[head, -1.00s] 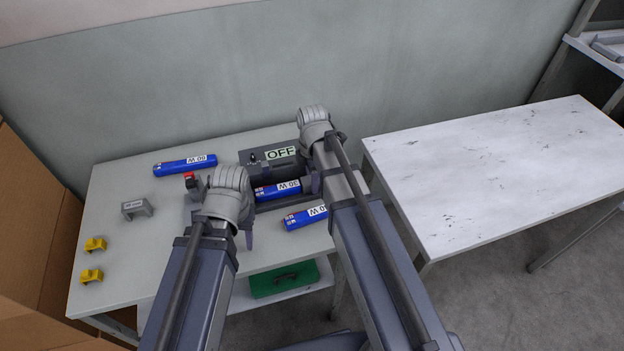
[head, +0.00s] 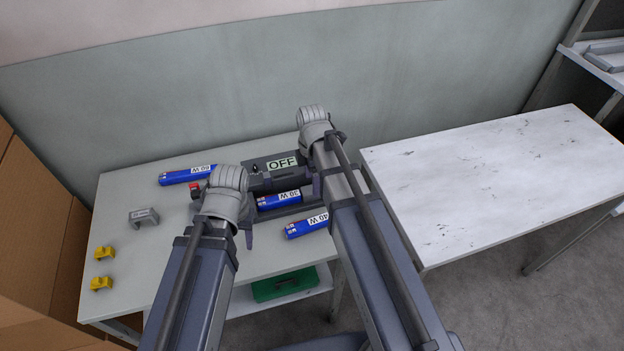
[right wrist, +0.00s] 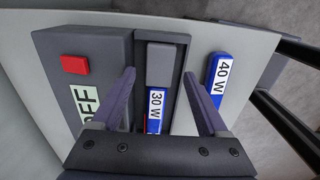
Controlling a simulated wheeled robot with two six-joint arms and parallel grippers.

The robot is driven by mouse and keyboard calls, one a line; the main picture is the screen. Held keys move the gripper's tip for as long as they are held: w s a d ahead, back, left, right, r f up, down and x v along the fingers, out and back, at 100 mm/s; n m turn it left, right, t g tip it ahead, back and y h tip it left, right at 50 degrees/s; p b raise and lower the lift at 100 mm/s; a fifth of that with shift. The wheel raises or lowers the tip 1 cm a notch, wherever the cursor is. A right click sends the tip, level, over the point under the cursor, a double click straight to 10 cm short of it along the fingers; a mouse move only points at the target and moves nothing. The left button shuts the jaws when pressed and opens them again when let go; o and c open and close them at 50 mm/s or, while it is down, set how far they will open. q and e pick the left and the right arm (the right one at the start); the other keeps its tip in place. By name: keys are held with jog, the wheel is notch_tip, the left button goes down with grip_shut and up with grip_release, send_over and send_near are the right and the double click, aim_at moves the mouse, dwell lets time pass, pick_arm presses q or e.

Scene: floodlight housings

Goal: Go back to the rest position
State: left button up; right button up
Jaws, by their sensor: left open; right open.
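My left gripper (head: 236,228) is over the table's front middle, its fingers mostly hidden behind its wrist in the head view. My right gripper is over the right side of the dark fixture marked OFF (head: 268,166); in the right wrist view my right gripper (right wrist: 160,90) is open, with nothing held between its fingers. A blue 30 W pack (head: 280,199) lies in the fixture's slot and shows between those fingers in the right wrist view (right wrist: 156,103). A blue 40 W pack (head: 308,226) lies loose to the right. A blue 60 W pack (head: 186,174) lies at the back left.
A grey bracket (head: 144,216) and two yellow clips (head: 103,253) (head: 101,284) sit on the left of the table (head: 180,240). A green case (head: 285,285) is on the lower shelf. A bare white table (head: 490,180) stands at right, a cardboard box (head: 45,235) at left.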

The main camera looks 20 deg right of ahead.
jog(key=shift+r+p, duration=1)
jog(key=shift+r, duration=0.55)
pick_arm(q)
notch_tip(320, 180, up, 3)
jog(key=shift+r, duration=0.1)
pick_arm(e)
jog(key=shift+s+a, duration=0.1)
jog(key=shift+a, duration=0.05)
jog(key=s+a+m+h, duration=0.1)
jog(key=s+a+m, duration=0.9)
jog(key=s+m, duration=0.4)
jog(key=shift+m, duration=0.3)
jog(key=shift+a, duration=0.1)
